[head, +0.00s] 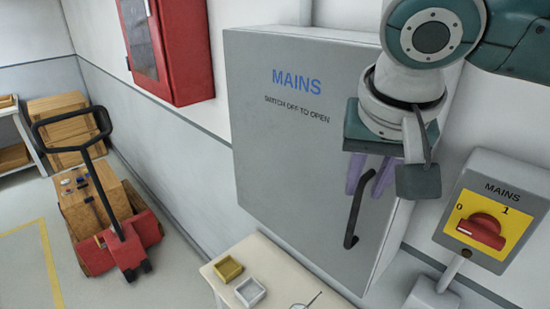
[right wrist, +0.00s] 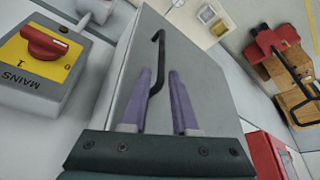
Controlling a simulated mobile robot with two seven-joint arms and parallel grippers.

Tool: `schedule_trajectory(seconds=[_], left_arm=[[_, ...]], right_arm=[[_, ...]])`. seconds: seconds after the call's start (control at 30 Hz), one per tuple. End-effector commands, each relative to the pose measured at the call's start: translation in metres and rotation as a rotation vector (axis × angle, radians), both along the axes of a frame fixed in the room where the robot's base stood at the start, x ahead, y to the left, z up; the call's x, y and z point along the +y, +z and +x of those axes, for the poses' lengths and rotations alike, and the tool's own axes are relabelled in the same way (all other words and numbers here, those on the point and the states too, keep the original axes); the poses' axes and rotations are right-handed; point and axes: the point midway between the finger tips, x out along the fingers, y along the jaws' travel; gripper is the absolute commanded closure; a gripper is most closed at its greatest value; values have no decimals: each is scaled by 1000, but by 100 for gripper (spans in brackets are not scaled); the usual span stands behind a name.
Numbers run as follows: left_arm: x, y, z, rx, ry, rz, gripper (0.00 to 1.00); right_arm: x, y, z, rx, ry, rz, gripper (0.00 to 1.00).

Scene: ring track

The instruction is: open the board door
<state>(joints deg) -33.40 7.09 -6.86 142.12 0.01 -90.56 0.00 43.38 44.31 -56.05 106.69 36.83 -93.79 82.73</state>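The board door (head: 290,150) is the grey front marked MAINS, SWITCH OFF TO OPEN. It looks shut. Its black bar handle (head: 356,212) is near the right edge. My right gripper (head: 368,180) hangs over the handle's upper part, its two purple fingers apart. In the right wrist view the handle (right wrist: 157,66) runs down between the open fingers (right wrist: 160,76), nearer the left one; contact cannot be told. The red rotary switch (head: 483,230) sits on a yellow plate right of the board; it also shows in the right wrist view (right wrist: 42,42). My left gripper is out of view.
A small table (head: 280,270) with a yellow tray (head: 228,269) and a white tray (head: 250,291) stands below the door. A red wall cabinet (head: 180,50) is to the left. A pallet truck (head: 125,245) with boxes stands on the floor at far left.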

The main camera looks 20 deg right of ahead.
Motion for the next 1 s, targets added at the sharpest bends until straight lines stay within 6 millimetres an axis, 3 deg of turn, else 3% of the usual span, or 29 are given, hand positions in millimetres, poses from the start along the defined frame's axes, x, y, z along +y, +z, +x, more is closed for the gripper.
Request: schedule_trajectory(seconds=[0.3, 0.73, 1.0], left_arm=[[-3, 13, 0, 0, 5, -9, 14], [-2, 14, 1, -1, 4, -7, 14], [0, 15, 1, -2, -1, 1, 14]], right_arm=[[-10, -44, 15, 0, 2, -1, 73], [-12, -55, 19, -2, 6, 0, 73], [-12, -55, 19, -2, 4, -1, 100]])
